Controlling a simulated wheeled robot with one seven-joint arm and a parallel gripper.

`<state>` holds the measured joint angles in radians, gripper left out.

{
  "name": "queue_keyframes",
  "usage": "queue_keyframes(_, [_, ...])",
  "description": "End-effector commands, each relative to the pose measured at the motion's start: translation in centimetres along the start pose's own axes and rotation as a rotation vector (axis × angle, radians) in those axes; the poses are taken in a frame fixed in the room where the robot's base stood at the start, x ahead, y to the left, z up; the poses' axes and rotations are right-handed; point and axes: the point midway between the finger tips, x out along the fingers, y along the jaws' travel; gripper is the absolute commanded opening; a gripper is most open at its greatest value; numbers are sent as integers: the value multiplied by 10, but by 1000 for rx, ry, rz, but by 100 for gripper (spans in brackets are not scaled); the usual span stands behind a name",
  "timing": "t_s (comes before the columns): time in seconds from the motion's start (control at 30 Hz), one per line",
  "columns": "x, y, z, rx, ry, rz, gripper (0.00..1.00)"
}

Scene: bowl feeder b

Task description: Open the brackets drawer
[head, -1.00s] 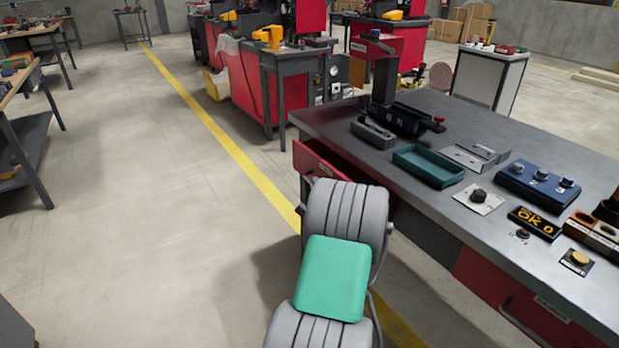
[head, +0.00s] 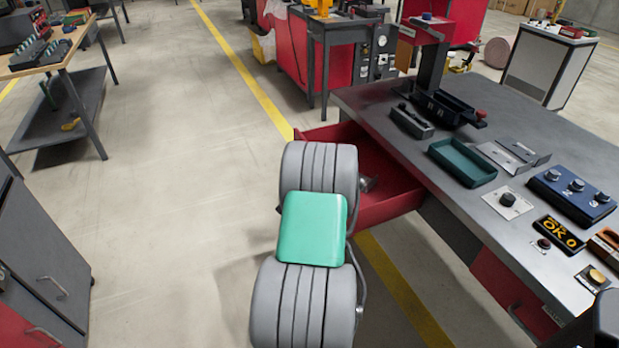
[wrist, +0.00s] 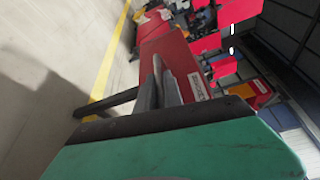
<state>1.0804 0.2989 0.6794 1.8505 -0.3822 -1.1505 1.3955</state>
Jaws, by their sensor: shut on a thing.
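The red drawer (head: 388,209) under the left end of the grey workbench is pulled well out, and its inside shows in the head view. A grey metal part (head: 367,184) lies in it near the front. My arm hides most of the drawer front and its handle in the head view. In the wrist view the red drawer front (wrist: 180,55) with a white label (wrist: 199,86), too small to read, is right ahead. My gripper (wrist: 162,75) is at that front, its fingers shut on the drawer handle. My gripper is hidden behind my arm in the head view.
The workbench (head: 480,235) carries a green tray (head: 462,163), a black fixture, a blue control box (head: 571,195) and a display reading OK 0. Another red drawer is at the bench's lower right. A grey cabinet (head: 45,265) stands at left. Open floor lies between.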

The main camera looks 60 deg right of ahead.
Motion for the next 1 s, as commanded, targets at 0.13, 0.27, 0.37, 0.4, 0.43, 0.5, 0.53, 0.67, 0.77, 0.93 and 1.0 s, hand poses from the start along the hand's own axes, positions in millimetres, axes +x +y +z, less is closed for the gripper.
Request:
queue_keyframes(0.13, [0, 1, 0, 1, -1, 1, 0])
queue_keyframes(0.27, [0, 1, 1, 1, -2, 2, 14])
queue_keyframes(0.37, [0, 1, 1, 1, -2, 1, 22])
queue_keyframes(0.4, [0, 1, 0, 1, -1, 1, 26])
queue_keyframes(0.43, [0, 1, 0, 1, -1, 1, 28])
queue_keyframes(0.5, [0, 1, 0, 1, -1, 1, 32])
queue_keyframes(0.53, [0, 1, 0, 1, -1, 1, 32])
queue_keyframes(0.67, [0, 0, 0, 1, -1, 1, 32])
queue_keyframes(0.77, [-2, 1, 0, 1, 0, 1, 32])
queue_keyframes(0.93, [-24, 2, -2, 2, 2, 0, 32])
queue_keyframes(1.0, [-37, 2, -2, 2, 2, -2, 32])
